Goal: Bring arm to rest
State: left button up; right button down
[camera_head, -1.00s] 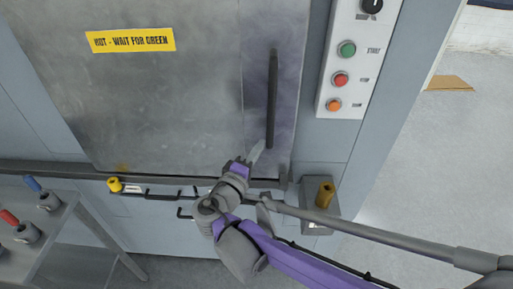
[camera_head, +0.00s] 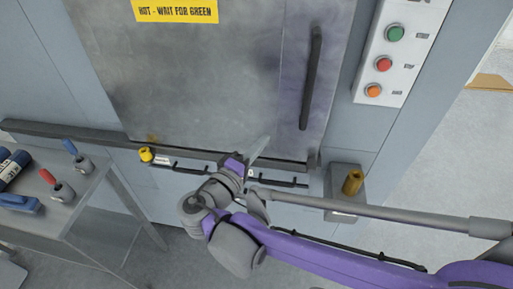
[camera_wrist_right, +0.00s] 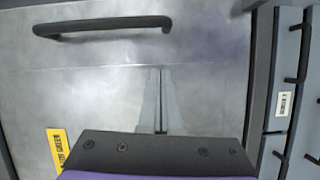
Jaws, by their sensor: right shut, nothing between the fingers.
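My right arm comes in from the right of the head view, purple and grey. Its gripper (camera_head: 259,149) is in front of the lower part of the washer's metal door (camera_head: 215,85). The two fingers are together with nothing between them, as the right wrist view also shows (camera_wrist_right: 160,75). The door's dark handle (camera_head: 312,78) is up and to the right of the gripper, apart from it. In the right wrist view the handle (camera_wrist_right: 100,26) runs across the top left. The door appears shut. My left gripper is not in view.
A control panel (camera_head: 398,50) with green, red and orange buttons is at upper right. A side table (camera_head: 75,215) with several tools stands at left. Open floor (camera_head: 460,170) lies at right.

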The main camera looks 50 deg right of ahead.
jog(key=shift+a, duration=0.9)
jog(key=shift+s, duration=0.1)
jog(key=s+a+f+n+y, duration=0.15)
jog(key=a+f+y, duration=0.25)
jog(key=f+y, duration=0.8)
jog(key=a+f+m+t+y, duration=0.1)
jog(key=a+f+y, duration=0.1)
jog(key=a, duration=0.4)
jog(key=a+f+m+t+y, duration=0.1)
jog(key=a+f+y, duration=0.2)
jog(key=a+f, duration=0.2)
jog(key=shift+s+a+f, duration=0.3)
jog(key=shift+a, duration=0.4)
